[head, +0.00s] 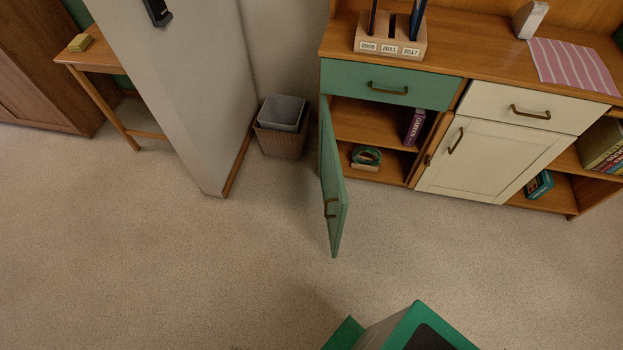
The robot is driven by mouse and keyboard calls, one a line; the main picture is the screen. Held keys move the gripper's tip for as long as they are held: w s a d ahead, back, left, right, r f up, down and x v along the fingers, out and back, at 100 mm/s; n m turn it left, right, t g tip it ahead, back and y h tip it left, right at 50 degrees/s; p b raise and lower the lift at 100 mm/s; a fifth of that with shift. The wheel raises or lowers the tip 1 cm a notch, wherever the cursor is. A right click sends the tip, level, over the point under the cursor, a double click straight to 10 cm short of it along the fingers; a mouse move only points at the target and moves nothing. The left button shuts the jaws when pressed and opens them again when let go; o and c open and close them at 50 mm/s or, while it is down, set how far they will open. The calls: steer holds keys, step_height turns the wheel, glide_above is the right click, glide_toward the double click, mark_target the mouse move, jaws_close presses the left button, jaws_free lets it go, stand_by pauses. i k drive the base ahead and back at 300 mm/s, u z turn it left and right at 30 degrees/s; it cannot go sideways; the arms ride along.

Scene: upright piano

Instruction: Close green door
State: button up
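The green door (332,170) of the wooden cabinet stands wide open in the head view. It is hinged at the cabinet's left side and sticks out into the room, seen almost edge-on. The opened compartment (372,122) shows a shelf, with a purple book (414,128) on the upper level and a round dark green item (366,158) on the lower one. My gripper is not in view.
Above the door is a shut green drawer (385,85). A shut white door (490,160) is to the right. A wicker bin (281,143) stands left of the cabinet, near a grey wall (180,90). The carpet (230,260) in front is clear.

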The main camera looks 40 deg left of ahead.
mark_target(336, 200)
steer(key=u, duration=1.55)
steer(key=i, duration=1)
steer(key=u, duration=0.2)
steer(key=k, duration=0.85)
steer(key=u, duration=0.45)
